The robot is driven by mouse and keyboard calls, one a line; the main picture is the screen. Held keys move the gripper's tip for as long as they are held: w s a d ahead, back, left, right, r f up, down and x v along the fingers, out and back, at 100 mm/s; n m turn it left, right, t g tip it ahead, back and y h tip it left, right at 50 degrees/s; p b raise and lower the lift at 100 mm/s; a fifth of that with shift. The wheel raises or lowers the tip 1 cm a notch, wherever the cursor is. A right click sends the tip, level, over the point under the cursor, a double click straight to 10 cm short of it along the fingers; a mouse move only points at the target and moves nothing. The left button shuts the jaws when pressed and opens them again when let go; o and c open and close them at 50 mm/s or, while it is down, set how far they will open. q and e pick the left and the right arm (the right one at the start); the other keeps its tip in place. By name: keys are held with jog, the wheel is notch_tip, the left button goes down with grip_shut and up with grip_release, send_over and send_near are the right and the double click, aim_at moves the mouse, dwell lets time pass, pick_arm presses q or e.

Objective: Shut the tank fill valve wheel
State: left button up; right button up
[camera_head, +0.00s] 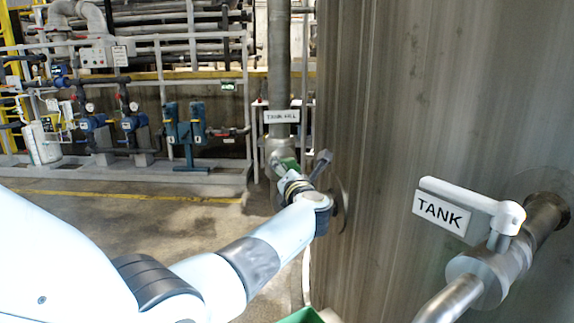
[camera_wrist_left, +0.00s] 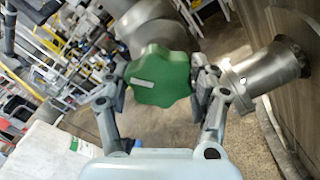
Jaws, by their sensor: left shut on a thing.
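The tank fill valve wheel (camera_wrist_left: 160,76) is a green, lobed handwheel with a small white label. In the left wrist view it sits between the two fingers of my left gripper (camera_wrist_left: 160,82), which is shut on it. In the head view the wheel (camera_head: 288,163) shows only as a bit of green beyond my left gripper (camera_head: 287,176), just below the "TANK FILL" sign (camera_head: 282,116). My left gripper and wrist hide most of the wheel and valve there. My right gripper is in neither view.
The large grey tank wall (camera_head: 420,90) fills the right side. A "TANK" lever handle (camera_head: 465,205) on a metal pipe juts out from it. A vertical pipe (camera_head: 279,60) rises above the valve. Pumps and railings stand at the back left. The floor (camera_head: 200,215) between is clear.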

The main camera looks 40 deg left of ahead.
pick_arm(q)
jog(key=m+p, duration=0.2)
jog(key=m, duration=0.2)
jog(key=shift+r, duration=0.15)
jog(key=shift+m+p, duration=0.7)
jog(key=shift+m, duration=0.6)
jog(key=o, duration=1.2)
jog(key=shift+c, duration=0.2)
jog(key=shift+s+d, duration=0.1)
